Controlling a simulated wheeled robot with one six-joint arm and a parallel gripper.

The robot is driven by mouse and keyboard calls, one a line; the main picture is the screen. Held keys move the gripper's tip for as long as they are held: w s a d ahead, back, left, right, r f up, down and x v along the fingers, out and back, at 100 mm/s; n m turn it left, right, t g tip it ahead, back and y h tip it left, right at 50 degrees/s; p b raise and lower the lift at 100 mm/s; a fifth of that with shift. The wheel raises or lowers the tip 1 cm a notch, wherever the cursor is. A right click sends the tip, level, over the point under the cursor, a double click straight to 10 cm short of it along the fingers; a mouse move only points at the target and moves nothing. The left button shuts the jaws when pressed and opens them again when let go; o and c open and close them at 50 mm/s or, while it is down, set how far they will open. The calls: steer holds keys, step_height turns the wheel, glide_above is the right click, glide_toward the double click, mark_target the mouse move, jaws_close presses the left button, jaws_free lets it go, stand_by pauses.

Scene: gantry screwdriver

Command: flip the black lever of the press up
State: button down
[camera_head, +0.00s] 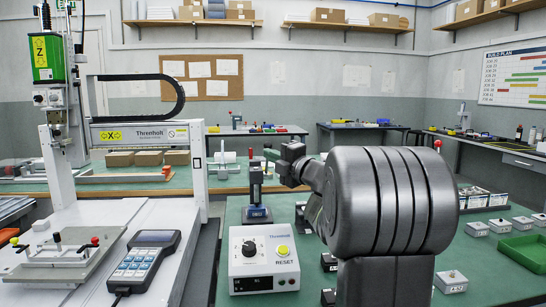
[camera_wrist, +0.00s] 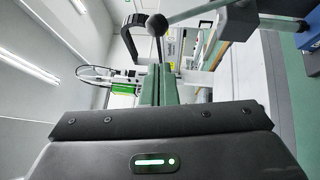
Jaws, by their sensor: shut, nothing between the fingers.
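The lever is a thin rod with a round black knob (camera_wrist: 157,25), reaching out from the press body in the wrist view. In the head view, the lever is hard to make out beside my wrist. My gripper (camera_head: 270,155) is shut and empty near the press top. Its green fingers (camera_wrist: 157,70) lie just below the knob in the wrist picture; contact cannot be told.
A white control box with a RESET button (camera_head: 264,262) stands in front of the press. A handheld keypad (camera_head: 146,262) lies to its left. Small grey boxes (camera_head: 477,229) and a green tray (camera_head: 527,252) lie on the right of the bench. The gantry (camera_head: 199,165) stands left.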

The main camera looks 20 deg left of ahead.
steer(key=shift+w+a+r, duration=0.15)
steer(key=shift+w+a, duration=0.05)
steer(key=shift+w, duration=0.5)
steer(key=shift+w+a+r, duration=0.1)
steer(key=shift+w+a, duration=0.1)
steer(key=shift+w, duration=0.45)
steer(key=shift+r, duration=0.1)
steer(key=w+r+h+p, duration=0.1)
steer(key=p, duration=0.5)
steer(key=w+a+r+m+h+p, duration=0.1)
steer(key=p, duration=0.5)
steer(key=w+a+r+m+g+h+p, duration=0.1)
steer(key=p, duration=0.5)
steer(key=shift+w+r, duration=0.2)
steer(key=shift+r, duration=0.2)
steer(key=shift+w+a+r+m+g+h+p, duration=0.1)
steer(key=shift+w+a+m+g+h+p, duration=0.6)
steer(key=shift+p, duration=2.4)
steer(key=shift+w+a+r+n+t+h+p, duration=0.25)
steer(key=shift+w+p, duration=0.7)
steer(key=shift+p, duration=2.15)
steer(key=shift+w+a+m+g+h+p, duration=0.25)
steer(key=shift+w+a+m+g+p, duration=0.5)
steer(key=shift+p, duration=2.35)
steer(key=shift+w, duration=0.2)
